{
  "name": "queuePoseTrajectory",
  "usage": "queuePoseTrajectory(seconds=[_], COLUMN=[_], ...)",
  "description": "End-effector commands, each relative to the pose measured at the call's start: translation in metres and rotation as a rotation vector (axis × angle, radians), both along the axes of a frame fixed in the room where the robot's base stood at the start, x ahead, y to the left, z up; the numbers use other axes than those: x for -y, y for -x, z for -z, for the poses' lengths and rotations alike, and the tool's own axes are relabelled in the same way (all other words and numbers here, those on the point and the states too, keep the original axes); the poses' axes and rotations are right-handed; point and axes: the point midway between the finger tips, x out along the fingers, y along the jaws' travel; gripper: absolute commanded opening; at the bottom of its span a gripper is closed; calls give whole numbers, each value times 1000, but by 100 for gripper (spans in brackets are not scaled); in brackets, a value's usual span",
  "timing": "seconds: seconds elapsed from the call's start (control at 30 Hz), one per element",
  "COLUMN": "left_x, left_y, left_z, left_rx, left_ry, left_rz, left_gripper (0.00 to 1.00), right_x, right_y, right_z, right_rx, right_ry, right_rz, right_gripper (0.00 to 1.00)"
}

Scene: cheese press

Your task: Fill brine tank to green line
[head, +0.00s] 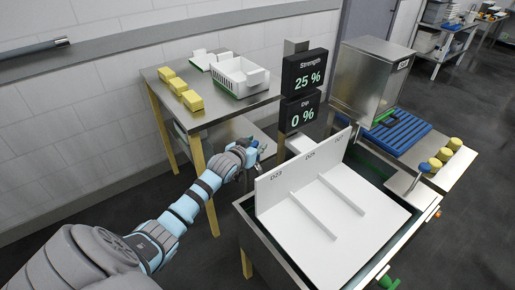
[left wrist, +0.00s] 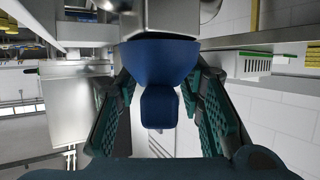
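The brine tank (head: 240,208) is a steel basin at the front right of the head view, with white divided boards marked D23, D25 and D27 over it. I cannot make out a green line inside. The dark displays read Strength 25 % (head: 305,74) and Dip 0 % (head: 299,112). My left gripper (head: 256,150) is at the tank's far left corner. In the left wrist view, a dark blue knob-like part (left wrist: 159,62) is at the fingertips, below steel. The fingers stand apart on either side; firm contact cannot be made out. My right gripper is out of view.
A steel side table (head: 228,108) holds yellow blocks (head: 180,87) and a white crate (head: 240,75). A steel box (head: 370,78), a blue slatted mat (head: 402,130) and yellow pieces (head: 445,154) stand at the right. Dark floor lies between the tables.

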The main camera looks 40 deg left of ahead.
Motion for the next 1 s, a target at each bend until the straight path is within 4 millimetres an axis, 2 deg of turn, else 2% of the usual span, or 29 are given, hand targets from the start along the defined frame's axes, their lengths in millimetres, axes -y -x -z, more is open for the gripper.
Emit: queuePoseTrajectory(seconds=[0.1, 0.37, 0.5, 0.6, 1.0], left_x=[-1, -2, -2, -2, -1], left_y=[-9, -10, -10, -10, -10], left_z=[4, 4, 4, 4, 5], left_rx=[1, 0, 0, 0, 0], left_ry=[2, 0, 0, 0, 0], left_rz=[0, 1, 1, 1, 50], left_gripper=[35, 35, 13, 0, 0], right_x=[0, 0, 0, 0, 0], right_y=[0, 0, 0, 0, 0], right_z=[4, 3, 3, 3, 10], right_rx=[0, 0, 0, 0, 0], right_ry=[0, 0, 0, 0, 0], right_rz=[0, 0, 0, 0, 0], right_gripper=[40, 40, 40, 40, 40])
